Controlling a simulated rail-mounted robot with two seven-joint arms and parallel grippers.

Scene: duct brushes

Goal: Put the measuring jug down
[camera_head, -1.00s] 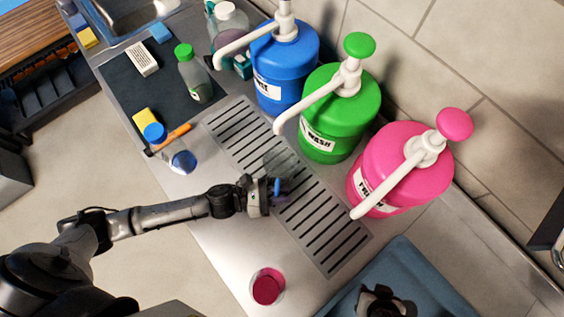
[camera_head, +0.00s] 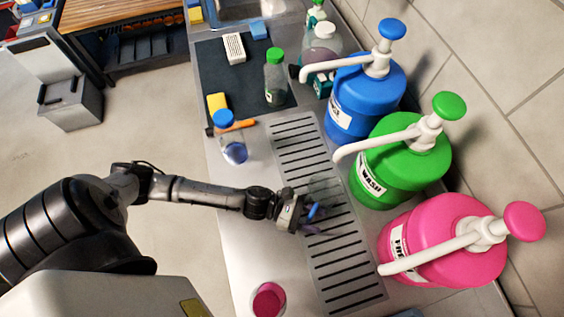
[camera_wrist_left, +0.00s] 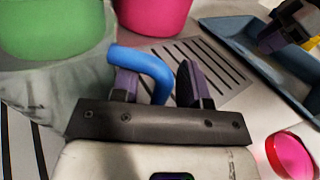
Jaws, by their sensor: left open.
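The measuring jug (camera_head: 325,188) is clear with a blue handle and stands on the slotted drain grate (camera_head: 292,138) in front of the green pump container. My left gripper (camera_head: 312,218) is at the handle. In the left wrist view the jug's clear body (camera_wrist_left: 62,95) is at the left, and its blue handle passes between the open fingers of my left gripper (camera_wrist_left: 158,85). I cannot tell if the fingers touch the handle. A dark gripper, likely my right one (camera_wrist_left: 288,28), shows over the blue tray (camera_wrist_left: 236,42); its jaws are unclear.
Blue (camera_head: 365,100), green (camera_head: 400,168) and pink (camera_head: 445,245) pump containers line the wall side. A cup of pink liquid (camera_head: 268,300) stands at the near edge. A blue-capped bottle (camera_head: 230,140) and a green-capped bottle (camera_head: 275,78) stand farther back.

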